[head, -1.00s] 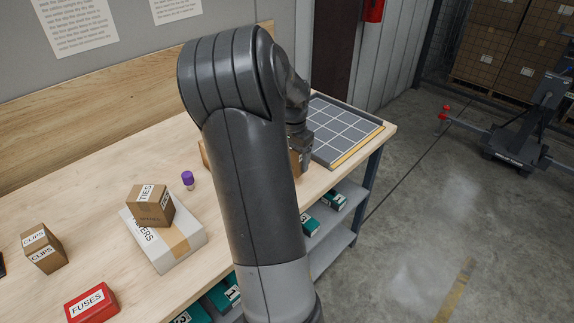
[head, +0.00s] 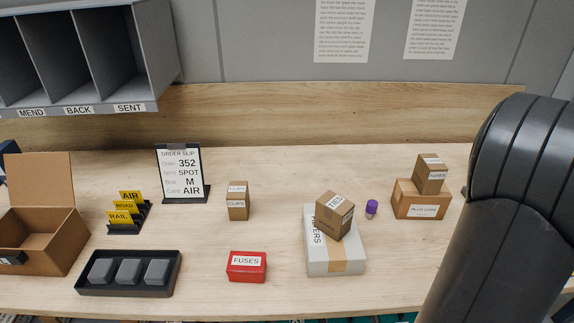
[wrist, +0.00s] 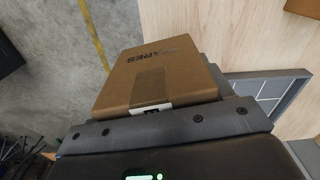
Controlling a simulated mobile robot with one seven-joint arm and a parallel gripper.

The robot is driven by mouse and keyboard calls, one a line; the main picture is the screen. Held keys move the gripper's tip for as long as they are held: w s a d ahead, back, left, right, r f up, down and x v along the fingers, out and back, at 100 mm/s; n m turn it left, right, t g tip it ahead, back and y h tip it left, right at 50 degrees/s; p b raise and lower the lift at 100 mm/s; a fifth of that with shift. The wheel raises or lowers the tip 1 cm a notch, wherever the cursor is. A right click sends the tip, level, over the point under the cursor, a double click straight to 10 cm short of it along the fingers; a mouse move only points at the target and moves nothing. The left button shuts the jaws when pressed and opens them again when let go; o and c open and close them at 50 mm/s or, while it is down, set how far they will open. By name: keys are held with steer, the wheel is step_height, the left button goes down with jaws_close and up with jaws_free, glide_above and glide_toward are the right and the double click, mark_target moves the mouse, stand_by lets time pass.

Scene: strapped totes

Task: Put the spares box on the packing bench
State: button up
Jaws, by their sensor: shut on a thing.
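The brown spares box (wrist: 155,80) is in the wrist view, its printed label upside down and partly cut off. My gripper (wrist: 168,125) is shut on it and holds it near the bench edge, with floor and bench both visible beyond it. How high the box is above the bench I cannot tell. The packing bench (head: 285,190) has a light wooden top and fills the head view; its edge also shows in the wrist view (wrist: 205,25). In the head view my arm is at the right and the gripper and spares box are out of sight.
On the bench stand an open carton (head: 60,250), a black tray (head: 128,290), a red fuses box (head: 246,267), a white box (head: 345,258) under a ties box (head: 335,215), and stacked cartons (head: 420,200).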

steer(key=w+a+n, duration=0.6)
steer(key=w+a, duration=1.6)
steer(key=w+a+n, duration=0.2)
steer(key=w+a, duration=0.1)
steer(key=a, duration=0.8)
steer(key=w+a+n, duration=0.2)
steer(key=w+a, duration=0.1)
steer(key=a, duration=0.8)
steer(key=s+a+n, duration=0.3)
steer(key=s+a, duration=0.1)
steer(key=a, duration=1.2)
steer(key=s+a+n, duration=0.3)
steer(key=a, duration=1.4)
steer(key=a+f, duration=0.2)
steer(key=a, duration=0.1)
steer(key=s+a+f, duration=0.1)
steer(key=a+f, duration=0.1)
steer(key=a, duration=0.2)
steer(key=s+a+f, duration=0.1)
steer(key=a+f, duration=0.1)
steer(key=a, duration=0.2)
steer(key=shift+s+f, duration=0.2)
steer(key=shift+f, duration=2.25)
